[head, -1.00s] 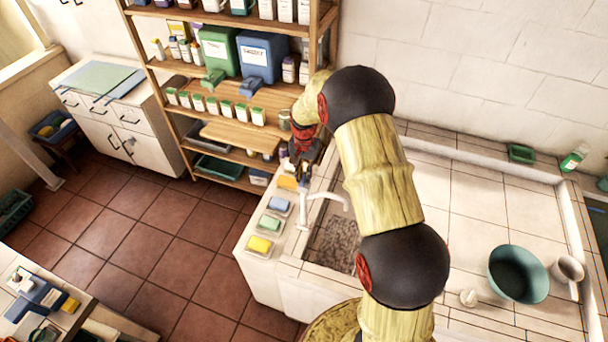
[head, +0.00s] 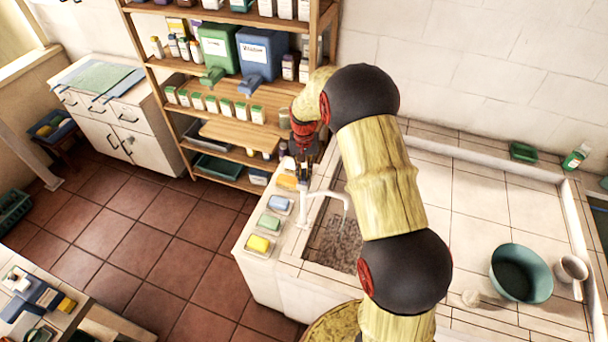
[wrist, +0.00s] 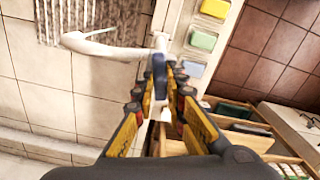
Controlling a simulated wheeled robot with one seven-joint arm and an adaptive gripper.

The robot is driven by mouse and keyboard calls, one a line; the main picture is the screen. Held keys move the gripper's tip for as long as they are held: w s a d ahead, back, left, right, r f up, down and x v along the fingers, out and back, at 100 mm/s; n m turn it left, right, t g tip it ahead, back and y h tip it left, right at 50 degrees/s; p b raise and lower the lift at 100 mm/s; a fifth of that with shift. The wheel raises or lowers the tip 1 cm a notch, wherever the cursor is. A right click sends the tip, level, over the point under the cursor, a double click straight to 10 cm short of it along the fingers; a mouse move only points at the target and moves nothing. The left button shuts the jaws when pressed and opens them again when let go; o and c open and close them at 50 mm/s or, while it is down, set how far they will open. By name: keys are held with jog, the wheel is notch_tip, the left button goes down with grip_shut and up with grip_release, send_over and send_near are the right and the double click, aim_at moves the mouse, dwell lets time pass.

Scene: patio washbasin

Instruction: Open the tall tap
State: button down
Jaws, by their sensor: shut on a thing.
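The tall tap (head: 303,208) is white and stands at the left rim of the basin, its spout (head: 328,195) reaching right over the basin. In the wrist view the white spout (wrist: 98,46) runs left from the tap's top. A dark blue lever (wrist: 158,69) shows at the tap's head, between my fingers. My gripper (wrist: 160,88) is shut on this lever, with a yellow-and-black finger on either side. In the head view my gripper (head: 303,172) is above the tap's top, and the lever is mostly hidden there. I cannot tell clearly whether water runs.
The basin (head: 335,238) has a patterned floor. Soap dishes with a yellow soap (head: 258,243), a green soap (head: 269,223) and a blue soap (head: 279,203) line the left ledge. A wooden shelf (head: 240,133) stands behind. A teal bowl (head: 520,273) sits far right.

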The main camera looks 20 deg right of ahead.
jog(key=n+b, duration=0.2)
jog(key=n, duration=0.1)
jog(key=shift+f+n, duration=0.1)
jog(key=shift+n, duration=0.3)
jog(key=n+b, duration=0.1)
jog(key=n, duration=0.2)
jog(key=shift+n, duration=0.3)
jog(key=n+b, duration=0.1)
jog(key=n, duration=0.2)
jog(key=shift+n, duration=0.3)
jog(key=shift+n+b, duration=0.65)
jog(key=shift+n, duration=1.15)
jog(key=c, duration=1.9)
grip_release()
jog(key=shift+o, duration=0.4)
